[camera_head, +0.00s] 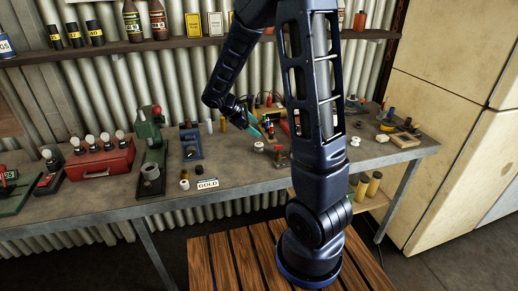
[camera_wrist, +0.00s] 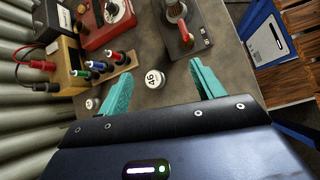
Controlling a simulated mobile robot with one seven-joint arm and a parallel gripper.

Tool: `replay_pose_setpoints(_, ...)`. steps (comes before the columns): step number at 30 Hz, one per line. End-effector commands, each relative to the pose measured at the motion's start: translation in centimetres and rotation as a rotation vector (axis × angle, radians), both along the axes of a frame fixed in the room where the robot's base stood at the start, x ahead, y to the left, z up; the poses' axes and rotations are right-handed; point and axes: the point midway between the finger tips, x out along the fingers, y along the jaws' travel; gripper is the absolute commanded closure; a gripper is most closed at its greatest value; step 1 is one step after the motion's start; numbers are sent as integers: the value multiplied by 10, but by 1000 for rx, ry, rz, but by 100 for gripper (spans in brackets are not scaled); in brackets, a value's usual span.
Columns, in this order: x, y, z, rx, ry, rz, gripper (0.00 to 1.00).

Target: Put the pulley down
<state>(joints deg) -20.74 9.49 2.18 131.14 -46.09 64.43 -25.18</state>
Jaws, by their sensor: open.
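A small white round piece marked 45 (camera_wrist: 155,78) lies face up on the grey bench top; it looks like the pulley, though I cannot be sure. In the head view a small white round piece (camera_head: 259,147), probably the same one, sits just below my gripper (camera_head: 258,130). In the wrist view my gripper (camera_wrist: 158,62) has its two teal fingers wide apart. The white piece shows between them, with clear space on both sides and no finger touching it. The fingers hold nothing.
A wooden terminal block (camera_wrist: 95,77) with coloured plugs and another small white round piece (camera_wrist: 92,103) are left of the fingers.

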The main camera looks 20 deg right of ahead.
Motion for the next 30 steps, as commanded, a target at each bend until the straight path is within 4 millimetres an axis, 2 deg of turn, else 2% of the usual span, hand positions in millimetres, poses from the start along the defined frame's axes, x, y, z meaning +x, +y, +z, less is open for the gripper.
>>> replay_pose_setpoints(1, 7, 7, -11, -30, 33, 45, 33)
replay_pose_setpoints(6, 28, 25, -40, -122, 117, 182, 33)
replay_pose_setpoints(10, 38, 36, -57, -170, 162, 257, 33)
replay_pose_setpoints(15, 44, 42, -67, -200, 188, 304, 33)
replay_pose_setpoints(20, 46, 35, -73, -205, 192, 307, 33)
replay_pose_setpoints(30, 52, 1, -100, -203, 191, 305, 33)
